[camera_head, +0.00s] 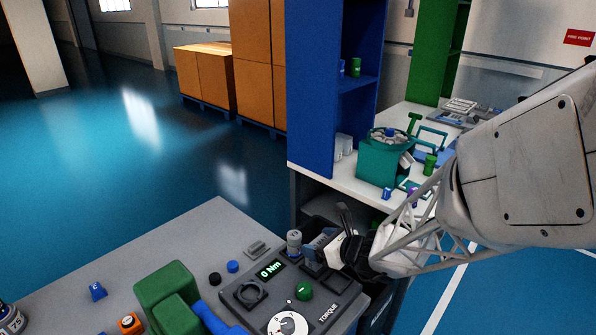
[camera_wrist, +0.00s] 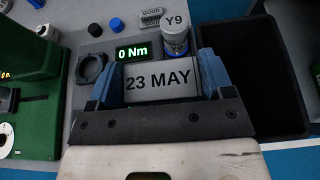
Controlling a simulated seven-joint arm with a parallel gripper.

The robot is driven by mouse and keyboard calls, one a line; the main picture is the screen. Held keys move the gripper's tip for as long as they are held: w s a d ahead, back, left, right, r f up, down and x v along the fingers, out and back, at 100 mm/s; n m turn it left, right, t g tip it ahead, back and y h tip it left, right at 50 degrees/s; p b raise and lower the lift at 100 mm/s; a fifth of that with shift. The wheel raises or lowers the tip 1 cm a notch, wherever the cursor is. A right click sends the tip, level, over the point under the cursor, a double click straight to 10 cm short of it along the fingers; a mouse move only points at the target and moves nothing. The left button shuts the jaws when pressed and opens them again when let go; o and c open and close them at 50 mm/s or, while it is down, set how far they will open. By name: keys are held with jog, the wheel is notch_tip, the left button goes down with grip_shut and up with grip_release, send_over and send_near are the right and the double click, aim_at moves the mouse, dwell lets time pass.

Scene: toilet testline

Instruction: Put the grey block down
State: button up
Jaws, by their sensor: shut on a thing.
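The grey block (camera_wrist: 160,82), marked "23 MAY", is between the two blue fingers of my gripper (camera_wrist: 160,78) in the wrist view. The fingers are shut on its sides. In the head view my gripper (camera_head: 318,246) is over the right part of the torque tester (camera_head: 330,290), and the block is mostly hidden there. I cannot tell whether the block touches the tester. A grey cylinder (camera_wrist: 175,42) marked "Y9", with a blue base, stands just beyond the block. It also shows in the head view (camera_head: 294,242).
A black bin (camera_wrist: 268,75) lies right of my gripper. The tester's display (camera_head: 271,269) reads 0 Nm. A green fixture (camera_head: 166,290), a blue cap (camera_head: 233,266) and a black cap (camera_head: 214,279) are left on the grey bench (camera_head: 205,235). A teal container (camera_head: 380,163) stands on the farther table.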

aim_at(322, 237)
jog(key=shift+w+a+f, duration=0.1)
jog(key=shift+w+a, duration=0.05)
jog(key=shift+w, duration=0.75)
jog(key=shift+w+a+f, duration=0.1)
jog(key=shift+w, duration=0.75)
jog(key=shift+f, duration=0.1)
jog(key=shift+f, duration=1.65)
jog(key=shift+f, duration=0.6)
jog(key=o, duration=1)
jog(key=shift+o, duration=0.2)
jog(key=shift+r, duration=0.1)
